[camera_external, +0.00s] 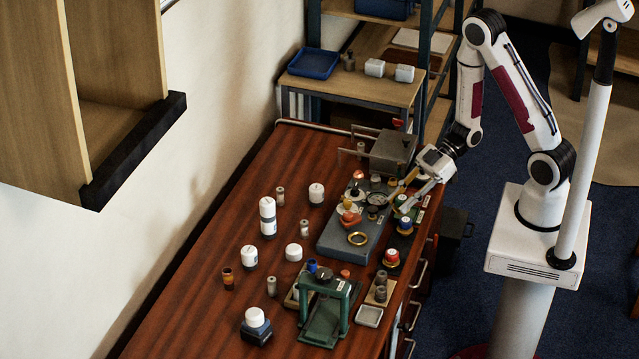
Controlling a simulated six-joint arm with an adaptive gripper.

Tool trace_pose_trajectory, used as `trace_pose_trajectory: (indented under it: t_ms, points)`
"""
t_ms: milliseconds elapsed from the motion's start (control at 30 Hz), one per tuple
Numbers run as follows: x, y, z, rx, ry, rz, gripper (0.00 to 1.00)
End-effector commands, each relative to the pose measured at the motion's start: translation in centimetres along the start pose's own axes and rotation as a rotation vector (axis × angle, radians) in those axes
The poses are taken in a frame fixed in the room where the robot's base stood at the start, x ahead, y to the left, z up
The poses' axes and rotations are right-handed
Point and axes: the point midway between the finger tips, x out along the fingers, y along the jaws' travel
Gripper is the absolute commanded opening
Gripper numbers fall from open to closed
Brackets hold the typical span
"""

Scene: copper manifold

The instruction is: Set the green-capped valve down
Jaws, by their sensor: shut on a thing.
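My gripper (397,204) reaches down from the upper right, over the right edge of the blue-grey fixture plate (340,238). Its fingers are shut on a small valve with a greenish cap (401,200), which the fingers partly cover. I cannot tell whether the valve's underside touches anything. A red-capped valve (391,256) stands further down the same row.
A brass ring (358,239) and copper fittings (349,218) lie on the plate. A grey box (392,152) stands behind. A green press frame (327,305) stands in front. Several white-capped jars (268,216) stand on the left. The wooden table (205,315) is clear at front left.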

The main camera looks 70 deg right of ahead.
Motion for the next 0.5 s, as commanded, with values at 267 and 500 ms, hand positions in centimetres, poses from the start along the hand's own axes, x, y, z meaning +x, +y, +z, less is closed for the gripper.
trace_pose_trajectory:
  t_ms: [267,500]
  points:
    - [-0.7,0.0,-1.2,-0.002,0.000,0.001,0.02]
    - [-0.1,1.9,-0.7,0.009,0.000,0.017,0.02]
